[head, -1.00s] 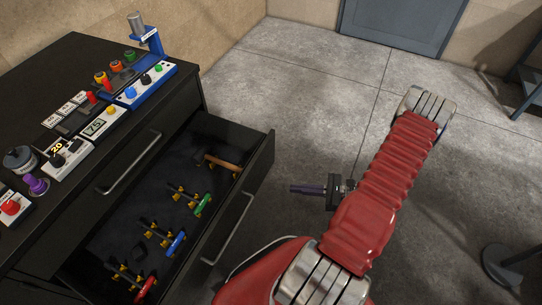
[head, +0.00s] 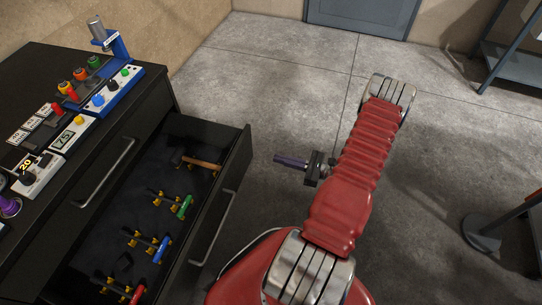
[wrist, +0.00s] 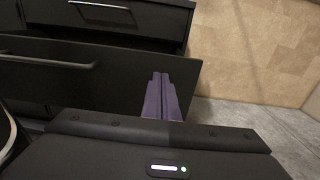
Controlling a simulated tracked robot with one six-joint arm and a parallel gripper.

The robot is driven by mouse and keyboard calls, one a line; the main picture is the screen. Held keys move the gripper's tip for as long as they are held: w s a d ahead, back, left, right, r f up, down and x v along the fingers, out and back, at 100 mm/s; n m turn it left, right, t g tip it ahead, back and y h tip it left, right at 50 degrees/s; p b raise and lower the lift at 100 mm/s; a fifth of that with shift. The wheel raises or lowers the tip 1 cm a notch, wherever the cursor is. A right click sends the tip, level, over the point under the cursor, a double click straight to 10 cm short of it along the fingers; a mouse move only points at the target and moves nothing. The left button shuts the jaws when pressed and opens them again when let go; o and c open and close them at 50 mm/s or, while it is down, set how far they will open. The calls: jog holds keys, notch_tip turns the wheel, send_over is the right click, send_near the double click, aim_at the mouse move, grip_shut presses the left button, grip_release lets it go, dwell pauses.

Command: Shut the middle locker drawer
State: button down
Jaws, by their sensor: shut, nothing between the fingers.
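The black locker drawer (head: 222,200) stands pulled out from the dark cabinet in the head view, below a shut drawer with its own bar handle. Its front carries a long bar handle (head: 213,228). In the wrist view its front (wrist: 115,85) fills the left and middle, with the handle (wrist: 50,63) at left. My gripper (head: 278,158) is shut and empty, to the right of the drawer front, near its far end. Its purple fingers also show in the wrist view (wrist: 160,78), overlapping the drawer front near its right edge. I cannot tell whether they touch; the head view shows a gap.
The drawer holds a hammer (head: 202,163) and several coloured-handled tools in rows. The cabinet top (head: 42,65) carries control boxes and knobs. A blue-grey door (head: 360,12) and a shelf rack (head: 510,55) stand behind. A round stand base (head: 482,232) is at right. The floor between is clear.

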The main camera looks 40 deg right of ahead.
aim_at(240, 148)
jog(key=x, duration=1.2)
jog(key=shift+w+a, duration=0.2)
jog(key=shift+w, duration=0.05)
jog(key=shift+w+a, duration=0.1)
jog(key=shift+w, duration=0.15)
